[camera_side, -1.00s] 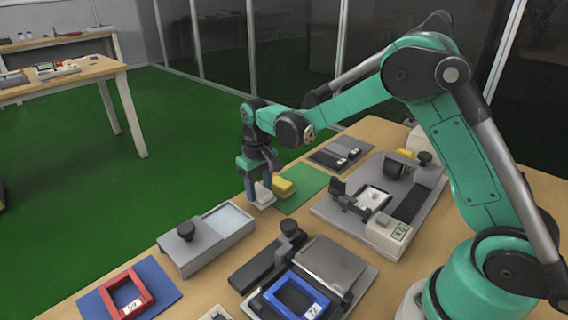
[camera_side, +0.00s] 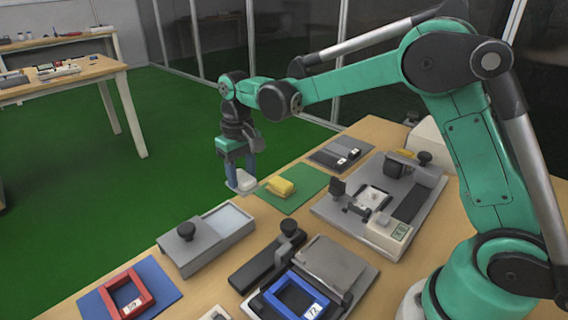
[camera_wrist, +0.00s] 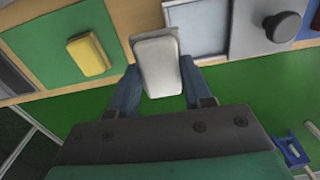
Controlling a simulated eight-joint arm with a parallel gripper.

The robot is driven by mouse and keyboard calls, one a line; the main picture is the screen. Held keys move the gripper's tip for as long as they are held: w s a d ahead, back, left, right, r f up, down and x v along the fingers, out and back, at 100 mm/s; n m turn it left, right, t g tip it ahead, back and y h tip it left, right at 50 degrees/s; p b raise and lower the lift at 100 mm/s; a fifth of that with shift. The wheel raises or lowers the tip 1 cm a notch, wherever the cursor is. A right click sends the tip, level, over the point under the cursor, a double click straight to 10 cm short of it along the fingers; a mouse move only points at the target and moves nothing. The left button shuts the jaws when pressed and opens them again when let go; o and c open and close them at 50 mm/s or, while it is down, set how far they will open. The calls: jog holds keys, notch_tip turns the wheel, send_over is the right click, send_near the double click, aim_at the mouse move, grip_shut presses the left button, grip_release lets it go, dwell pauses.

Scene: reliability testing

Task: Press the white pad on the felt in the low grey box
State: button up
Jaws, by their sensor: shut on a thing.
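The white pad (camera_wrist: 158,64) is held between the two blue fingers of my gripper (camera_wrist: 157,90). In the side view the white pad (camera_side: 243,183) hangs below my gripper (camera_side: 240,172), raised above the table's far edge. The low grey box (camera_side: 205,240) stands on the table to the lower left of the green mat. It has a pale felt (camera_side: 226,219) in its open part and a dark round knob at its near end. In the wrist view the pale felt (camera_wrist: 197,25) lies just beyond the pad, to its right.
A yellow block (camera_side: 281,186) lies on a green mat (camera_side: 303,188) right of the pad. A grey fixture plate (camera_side: 335,212) with clamps stands farther right. Red (camera_side: 147,293) and blue (camera_side: 273,294) frames are near the front. The wood between box and mat is clear.

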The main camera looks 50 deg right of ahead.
notch_tip(320, 180, up, 3)
send_over(225, 221)
jog(key=shift+f, duration=1.15)
jog(key=shift+f, duration=0.15)
jog(key=shift+f, duration=2.35)
jog(key=shift+f, duration=0.55)
jog(key=shift+r, duration=0.1)
notch_tip(225, 221, up, 7)
dwell(0.4)
jog(key=shift+d, duration=0.1)
dwell(0.3)
